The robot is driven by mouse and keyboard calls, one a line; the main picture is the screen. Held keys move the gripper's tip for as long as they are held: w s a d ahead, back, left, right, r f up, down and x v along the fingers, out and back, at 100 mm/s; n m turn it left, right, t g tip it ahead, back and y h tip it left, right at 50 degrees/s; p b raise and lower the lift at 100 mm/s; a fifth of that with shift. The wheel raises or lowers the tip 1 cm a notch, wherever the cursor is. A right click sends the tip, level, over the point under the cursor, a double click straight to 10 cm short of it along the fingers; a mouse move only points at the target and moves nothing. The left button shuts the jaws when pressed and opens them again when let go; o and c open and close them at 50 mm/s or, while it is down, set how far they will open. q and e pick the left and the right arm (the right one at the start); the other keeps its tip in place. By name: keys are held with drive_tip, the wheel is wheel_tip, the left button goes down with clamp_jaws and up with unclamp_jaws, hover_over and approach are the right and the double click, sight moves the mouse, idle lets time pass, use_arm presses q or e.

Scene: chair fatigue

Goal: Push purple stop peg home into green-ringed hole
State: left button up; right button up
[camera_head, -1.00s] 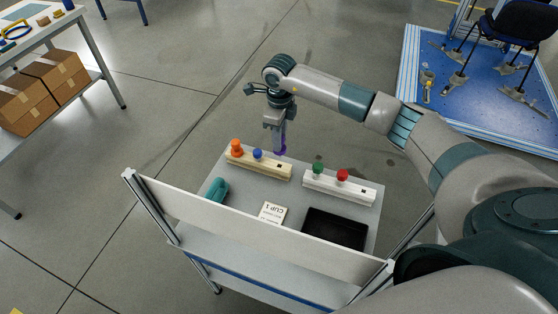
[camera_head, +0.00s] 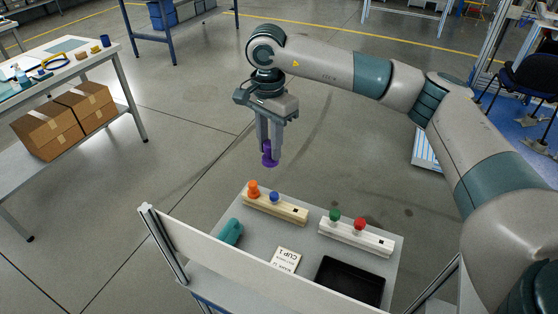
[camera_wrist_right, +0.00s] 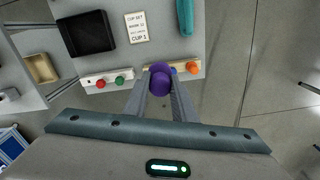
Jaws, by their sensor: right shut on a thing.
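My right gripper (camera_head: 269,148) is shut on the purple peg (camera_head: 268,159), which hangs upright below the fingers. It is raised in the air, behind and above the small grey table in the head view. In the right wrist view the purple peg (camera_wrist_right: 160,73) sits between the fingertips and partly covers the wooden block (camera_wrist_right: 154,67). That block (camera_head: 289,213) holds an orange peg (camera_head: 253,189) and a blue peg (camera_head: 274,197), with a dark hole at its right end. I cannot make out a green-ringed hole. My left gripper is not in view.
A white block (camera_head: 343,236) holds green and red pegs. A black tray (camera_head: 350,282), a "CUP 1" card (camera_head: 287,261) and a teal object (camera_head: 231,232) lie on the table. A light panel (camera_head: 225,255) edges its near side.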

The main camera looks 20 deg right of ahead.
drive_tip(key=s+a+r+n, duration=0.1)
drive_tip(key=s+r+n, duration=0.7)
drive_tip(key=n, duration=0.1)
drive_tip(key=shift+s+r+n+b, duration=0.25)
drive_tip(key=shift+r+n+b, duration=0.05)
drive_tip(key=shift+r+b, duration=0.1)
drive_tip(key=shift+a, duration=0.1)
